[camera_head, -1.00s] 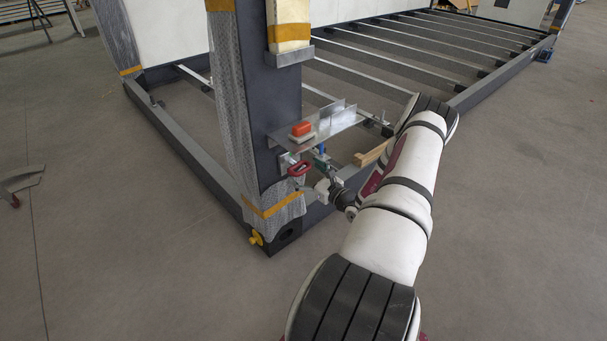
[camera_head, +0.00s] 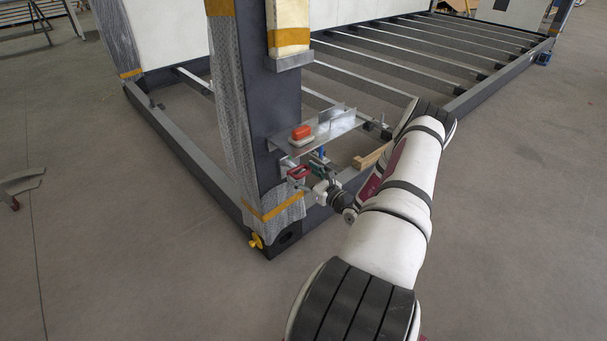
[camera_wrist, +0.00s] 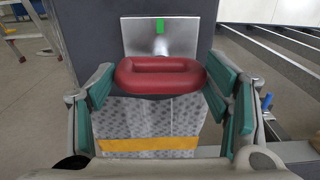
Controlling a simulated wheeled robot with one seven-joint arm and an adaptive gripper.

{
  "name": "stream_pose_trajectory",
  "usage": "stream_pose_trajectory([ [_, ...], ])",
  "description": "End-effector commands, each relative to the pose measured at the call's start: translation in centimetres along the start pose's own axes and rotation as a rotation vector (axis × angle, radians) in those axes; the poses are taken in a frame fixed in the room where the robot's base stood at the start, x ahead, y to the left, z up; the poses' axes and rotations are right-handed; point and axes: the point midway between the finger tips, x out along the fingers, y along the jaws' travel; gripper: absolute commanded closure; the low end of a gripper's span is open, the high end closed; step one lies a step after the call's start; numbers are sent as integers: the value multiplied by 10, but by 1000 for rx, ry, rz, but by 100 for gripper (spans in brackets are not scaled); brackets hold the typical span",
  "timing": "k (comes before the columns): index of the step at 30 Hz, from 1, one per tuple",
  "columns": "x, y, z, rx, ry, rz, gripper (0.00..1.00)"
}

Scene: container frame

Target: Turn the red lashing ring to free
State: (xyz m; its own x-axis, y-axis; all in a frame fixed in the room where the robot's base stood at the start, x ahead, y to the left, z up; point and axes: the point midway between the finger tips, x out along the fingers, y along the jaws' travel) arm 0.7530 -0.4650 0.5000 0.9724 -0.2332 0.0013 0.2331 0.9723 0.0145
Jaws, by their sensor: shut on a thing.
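The red lashing ring (camera_head: 299,172) sits on the side of the dark corner post, below a metal shelf. In the wrist view the ring (camera_wrist: 160,77) lies broad side across, in front of a metal plate (camera_wrist: 145,40) with a green mark (camera_wrist: 160,26). My gripper (camera_wrist: 164,78) has its green-padded fingers at the ring's left and right ends, shut on it. My gripper also shows small in the head view (camera_head: 312,181), right beside the ring. The contact faces are partly hidden.
Patterned wrap with a yellow band (camera_wrist: 150,145) covers the post below the ring. A wooden block (camera_head: 371,157) lies on the frame rail. Open floor lies around the frame.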

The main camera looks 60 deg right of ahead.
Motion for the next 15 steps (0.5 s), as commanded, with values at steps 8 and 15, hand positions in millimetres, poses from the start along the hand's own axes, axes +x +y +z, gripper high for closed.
stream_pose_trajectory([
  [8, 0, -1, -1, 3, 2, -2, 13],
  [15, 0, -1, -1, 1, 2, -2, 9],
])
